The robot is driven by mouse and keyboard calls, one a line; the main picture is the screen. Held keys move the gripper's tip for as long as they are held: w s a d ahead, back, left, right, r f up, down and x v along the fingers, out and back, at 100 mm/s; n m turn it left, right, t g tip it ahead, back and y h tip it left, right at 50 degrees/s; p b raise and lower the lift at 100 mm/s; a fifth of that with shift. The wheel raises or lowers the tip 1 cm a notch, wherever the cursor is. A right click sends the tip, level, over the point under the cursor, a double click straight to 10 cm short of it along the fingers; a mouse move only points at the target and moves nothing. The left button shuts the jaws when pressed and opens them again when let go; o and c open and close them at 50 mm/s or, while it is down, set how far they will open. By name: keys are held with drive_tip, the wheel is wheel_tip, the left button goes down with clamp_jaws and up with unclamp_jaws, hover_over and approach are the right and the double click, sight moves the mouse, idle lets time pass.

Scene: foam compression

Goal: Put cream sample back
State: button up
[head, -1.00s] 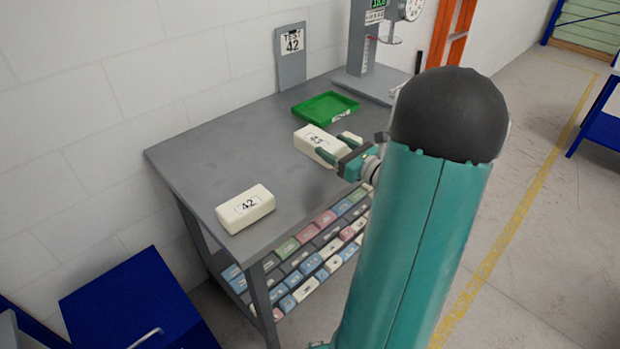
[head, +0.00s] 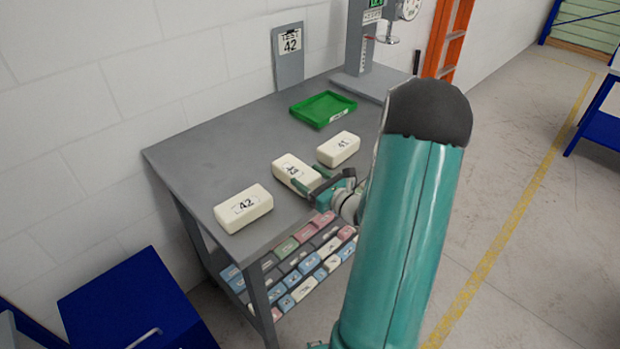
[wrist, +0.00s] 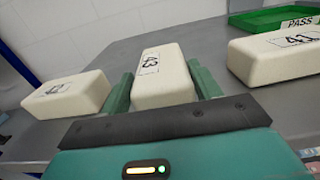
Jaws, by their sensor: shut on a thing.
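Three cream foam blocks show at the bench. My gripper (head: 308,182) is shut on the middle one, block 43 (head: 295,170), with one green finger on each side. In the wrist view block 43 (wrist: 163,75) sits between the fingers (wrist: 162,90). I cannot tell whether it touches the bench top or hangs just above it. Block 42 (head: 243,208) lies to its left near the bench's front corner, and block 41 (head: 338,149) lies to its right. In the wrist view block 42 (wrist: 70,94) and block 41 (wrist: 275,60) stand apart on either side.
The grey bench top (head: 215,160) is clear at the back left. A green tray (head: 323,109) marked PASS lies behind block 41. A test stand with a gauge (head: 365,50) and a TEST 42 sign (head: 289,57) are at the back. Coloured blocks (head: 310,262) fill the shelf below.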

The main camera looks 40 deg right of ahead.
drive_tip(key=o, duration=1)
drive_tip(key=shift+f, duration=0.1)
